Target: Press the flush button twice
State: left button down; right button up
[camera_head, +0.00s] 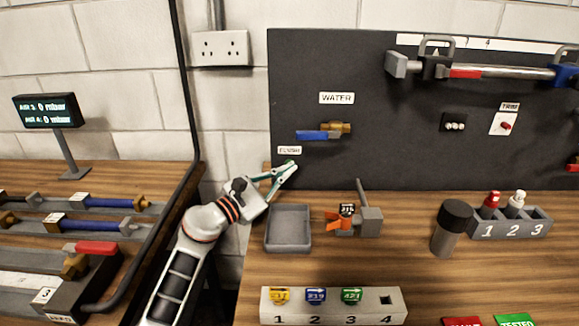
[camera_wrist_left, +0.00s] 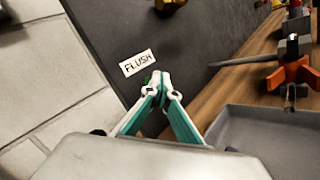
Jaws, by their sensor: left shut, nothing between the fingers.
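The flush label (camera_head: 289,150) is on the dark panel, low at its left edge. It also shows in the left wrist view (camera_wrist_left: 138,63). Just below it a small green flush button (camera_head: 290,162) shows in part behind my left gripper (camera_head: 287,168). In the left wrist view the fingertips (camera_wrist_left: 157,82) are together, and a bit of green (camera_wrist_left: 148,79) shows beside them. The tips are at or very close to the button; I cannot tell whether they touch it. My left gripper is shut and empty. My right gripper is not in view.
A grey tray (camera_head: 288,247) and an orange and grey clamp-like device (camera_head: 350,220) stand right of my left gripper. A blue-handled water valve (camera_head: 320,134) is above it on the panel. A dark cylinder (camera_head: 452,230) and bottle rack (camera_head: 515,228) stand further right.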

pick_arm(q)
jog(key=shift+s, duration=0.1)
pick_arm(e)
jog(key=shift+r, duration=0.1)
pick_arm(q)
jog(key=shift+s+p, duration=0.4)
jog(key=shift+s, duration=0.35)
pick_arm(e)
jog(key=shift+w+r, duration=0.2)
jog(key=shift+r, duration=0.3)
pick_arm(q)
jog(key=shift+f, duration=0.1)
jog(key=shift+s+p, duration=0.4)
jog(key=shift+s, duration=0.15)
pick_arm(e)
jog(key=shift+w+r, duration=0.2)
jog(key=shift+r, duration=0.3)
pick_arm(q)
jog(key=shift+s+p, duration=0.65)
jog(key=shift+s, duration=0.85)
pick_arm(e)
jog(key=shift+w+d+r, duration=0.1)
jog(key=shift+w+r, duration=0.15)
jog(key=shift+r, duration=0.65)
pick_arm(q)
jog(key=shift+s, duration=0.45)
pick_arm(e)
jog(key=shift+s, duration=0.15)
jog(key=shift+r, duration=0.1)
